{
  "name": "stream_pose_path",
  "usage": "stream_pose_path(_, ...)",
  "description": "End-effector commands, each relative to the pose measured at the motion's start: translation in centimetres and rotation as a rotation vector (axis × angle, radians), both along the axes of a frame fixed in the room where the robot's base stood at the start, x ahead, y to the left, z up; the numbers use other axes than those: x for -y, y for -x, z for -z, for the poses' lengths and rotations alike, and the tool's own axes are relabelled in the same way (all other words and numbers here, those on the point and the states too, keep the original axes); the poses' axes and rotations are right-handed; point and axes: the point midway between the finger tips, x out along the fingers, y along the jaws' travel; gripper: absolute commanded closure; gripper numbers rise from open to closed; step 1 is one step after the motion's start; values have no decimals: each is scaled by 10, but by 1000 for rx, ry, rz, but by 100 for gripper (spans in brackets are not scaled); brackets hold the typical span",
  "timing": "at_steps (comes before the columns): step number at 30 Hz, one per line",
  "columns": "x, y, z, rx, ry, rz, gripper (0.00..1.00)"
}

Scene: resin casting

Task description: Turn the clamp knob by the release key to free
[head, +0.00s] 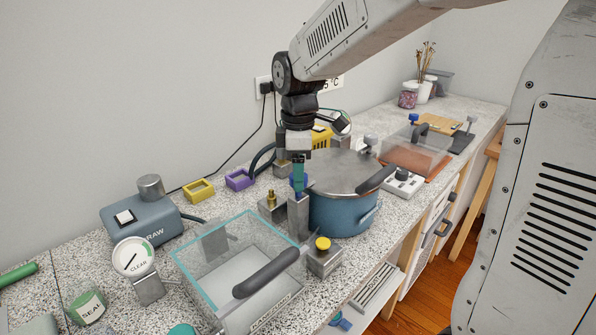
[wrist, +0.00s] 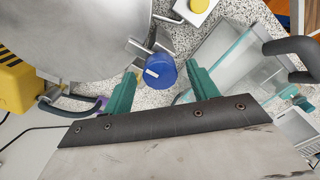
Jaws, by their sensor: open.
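A blue round knob (wrist: 160,72) with a short white mark on its face shows in the wrist view, beside the rim of the metal pot lid (wrist: 95,40). My gripper (wrist: 161,69) is open, with one teal finger on each side of the knob and a visible gap on both sides. In the head view my gripper (head: 298,180) points straight down over a grey metal post (head: 298,220) left of the blue pot (head: 342,212). The fingers largely hide the knob there. I cannot make out any lettering by the knob.
A small metal block with a yellow button (head: 323,243) stands in front of the post. A clear glass box (head: 225,255) with a dark handle is close on the left. A brass fitting (head: 271,198) stands behind. The dial gauge (head: 133,257) is farther left.

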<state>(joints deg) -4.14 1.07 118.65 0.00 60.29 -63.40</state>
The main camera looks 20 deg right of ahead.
Motion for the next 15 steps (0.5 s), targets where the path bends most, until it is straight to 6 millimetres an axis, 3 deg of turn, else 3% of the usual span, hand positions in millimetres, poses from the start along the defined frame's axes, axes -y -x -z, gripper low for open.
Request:
stream_pose_path(9,0,0,4,0,0,1,41)
stream_pose_path(14,0,0,4,0,0,1,86)
stream_pose_path(15,0,0,4,0,0,1,86)
